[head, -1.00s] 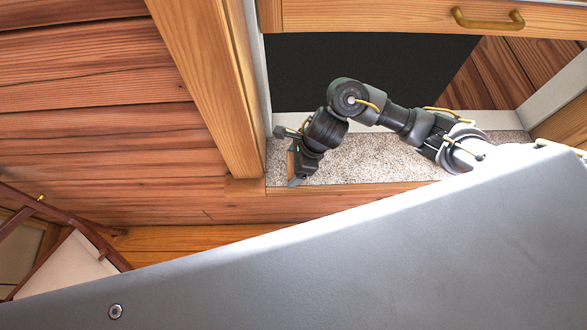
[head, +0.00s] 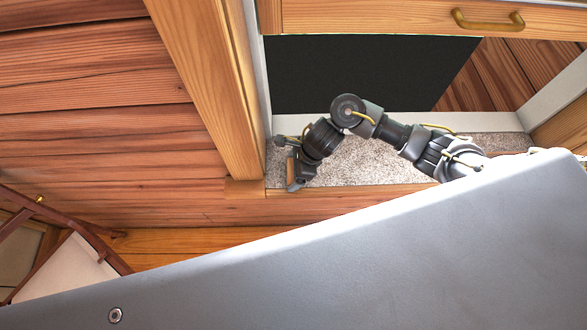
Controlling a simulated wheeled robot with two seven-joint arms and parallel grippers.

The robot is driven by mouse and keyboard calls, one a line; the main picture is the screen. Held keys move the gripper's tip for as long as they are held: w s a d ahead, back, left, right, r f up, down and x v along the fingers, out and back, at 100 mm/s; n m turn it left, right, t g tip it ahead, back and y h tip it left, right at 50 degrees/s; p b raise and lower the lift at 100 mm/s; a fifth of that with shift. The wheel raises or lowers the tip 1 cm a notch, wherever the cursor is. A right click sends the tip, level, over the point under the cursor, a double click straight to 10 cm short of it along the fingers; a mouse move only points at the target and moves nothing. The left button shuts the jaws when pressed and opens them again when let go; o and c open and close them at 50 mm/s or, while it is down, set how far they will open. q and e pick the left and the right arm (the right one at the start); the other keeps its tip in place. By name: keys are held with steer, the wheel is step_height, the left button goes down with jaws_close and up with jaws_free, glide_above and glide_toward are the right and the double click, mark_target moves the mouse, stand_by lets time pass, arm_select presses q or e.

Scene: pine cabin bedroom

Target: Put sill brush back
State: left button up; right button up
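My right gripper (head: 291,168) is low over the left end of the speckled window sill (head: 375,155), beside the window's left frame. A small brown wood-coloured piece, which looks like the sill brush (head: 291,171), sits between its fingers and seems gripped. Its bristles cannot be made out, and whether it touches the sill is unclear. My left gripper is not in view.
The dark window opening (head: 365,75) lies behind the sill. A thick wooden post (head: 212,85) stands just left of the gripper. A wooden rail with a brass handle (head: 487,19) crosses the top. The sill's middle looks bare.

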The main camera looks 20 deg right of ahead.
steer(key=o, duration=0.3)
steer(key=shift+r, duration=0.2)
steer(key=p+v, duration=0.1)
steer(key=v, duration=1.1)
steer(key=shift+s+d+f, duration=0.1)
